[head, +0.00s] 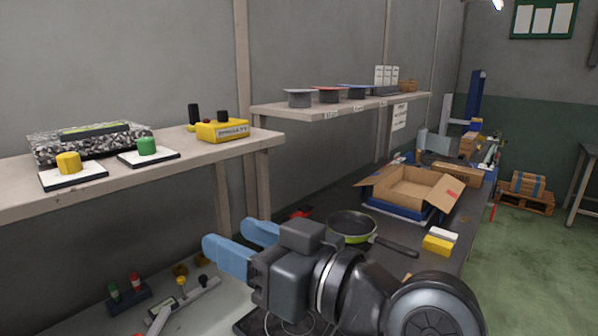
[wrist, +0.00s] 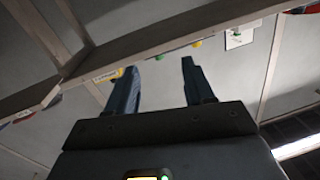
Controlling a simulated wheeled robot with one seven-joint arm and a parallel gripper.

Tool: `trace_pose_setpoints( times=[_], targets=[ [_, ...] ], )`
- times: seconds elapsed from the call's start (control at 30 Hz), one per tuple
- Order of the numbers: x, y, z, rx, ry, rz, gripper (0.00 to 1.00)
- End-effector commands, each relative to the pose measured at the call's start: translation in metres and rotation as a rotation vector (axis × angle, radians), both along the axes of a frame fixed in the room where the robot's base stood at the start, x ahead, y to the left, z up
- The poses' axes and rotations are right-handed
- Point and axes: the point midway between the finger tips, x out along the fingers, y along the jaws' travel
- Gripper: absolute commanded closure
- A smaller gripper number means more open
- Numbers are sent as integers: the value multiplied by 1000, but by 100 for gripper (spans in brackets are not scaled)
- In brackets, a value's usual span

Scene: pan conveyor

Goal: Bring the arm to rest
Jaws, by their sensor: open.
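My gripper (head: 232,246) reaches in from the lower right in the head view, with its blue fingers pointing left over the bench. In the wrist view the two blue fingers (wrist: 158,88) stand apart with nothing between them. The gripper is open and empty, and it touches no object that I can make out. The arm is bent and hides part of the bench below it.
A green-rimmed frying pan (head: 352,226) lies on the dark bench, just beyond my gripper. An open cardboard box (head: 410,188) stands behind it. A yellow sponge-like block (head: 437,245) lies to the right. A shelf (head: 225,157) overhangs at the left.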

Motion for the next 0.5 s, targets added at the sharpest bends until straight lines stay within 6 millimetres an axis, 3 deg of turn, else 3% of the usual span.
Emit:
trace_pose_setpoints(
  times=[0.27,0.5],
  targets=[
    [-17,-61,-90,22,118,-236,48],
    [-60,-127,-161,15,188,-467,48]
  ],
)
